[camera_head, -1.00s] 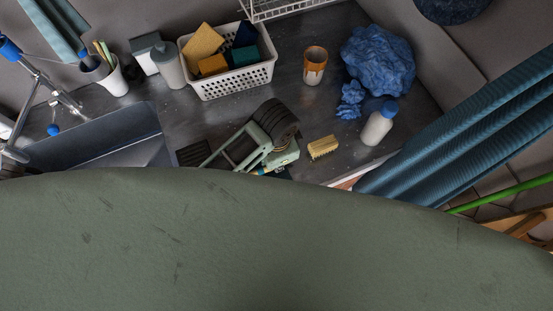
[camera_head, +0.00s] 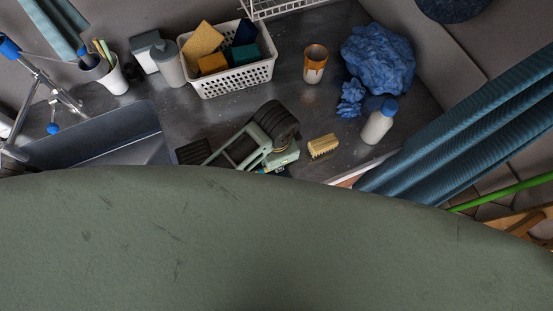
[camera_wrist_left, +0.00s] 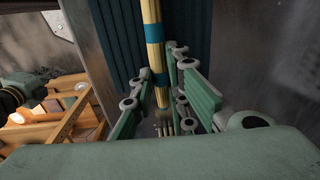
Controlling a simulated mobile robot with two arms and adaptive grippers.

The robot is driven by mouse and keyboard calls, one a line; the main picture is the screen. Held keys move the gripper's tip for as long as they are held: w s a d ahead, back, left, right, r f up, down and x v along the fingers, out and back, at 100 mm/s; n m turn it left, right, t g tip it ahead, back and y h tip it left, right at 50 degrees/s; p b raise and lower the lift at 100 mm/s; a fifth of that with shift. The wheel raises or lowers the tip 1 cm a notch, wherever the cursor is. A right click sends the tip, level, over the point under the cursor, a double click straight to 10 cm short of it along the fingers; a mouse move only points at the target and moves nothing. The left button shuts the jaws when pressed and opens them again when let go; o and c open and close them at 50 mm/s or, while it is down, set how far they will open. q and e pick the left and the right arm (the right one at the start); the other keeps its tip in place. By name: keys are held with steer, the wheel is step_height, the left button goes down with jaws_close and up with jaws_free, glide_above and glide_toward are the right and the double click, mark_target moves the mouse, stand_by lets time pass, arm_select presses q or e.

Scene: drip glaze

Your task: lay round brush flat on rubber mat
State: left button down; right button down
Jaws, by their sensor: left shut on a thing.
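The round brush (camera_wrist_left: 154,40) shows in the left wrist view as a pale yellow handle with blue bands. My left gripper (camera_wrist_left: 163,108) is shut on it, with a green finger on each side. In the head view my left gripper (camera_head: 277,158) is low over the near edge of the counter. The ribbed dark rubber mat (camera_head: 192,152) lies there, partly hidden by my arm. I cannot tell whether the brush touches the mat. My right gripper is not in view.
A yellow scrub brush (camera_head: 323,146) lies just right of the gripper. A white bottle (camera_head: 377,126), an orange-and-white cup (camera_head: 315,65) and blue crumpled material (camera_head: 378,60) stand farther right. A white basket (camera_head: 235,82) is behind, and a sink (camera_head: 100,140) is left.

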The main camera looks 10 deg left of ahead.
arm_select(q)
steer(key=c, duration=1.6)
jaws_free()
steer(key=shift+c, duration=0.2)
step_height(320, 180, up, 12)
steer(key=shift+s, duration=0.25)
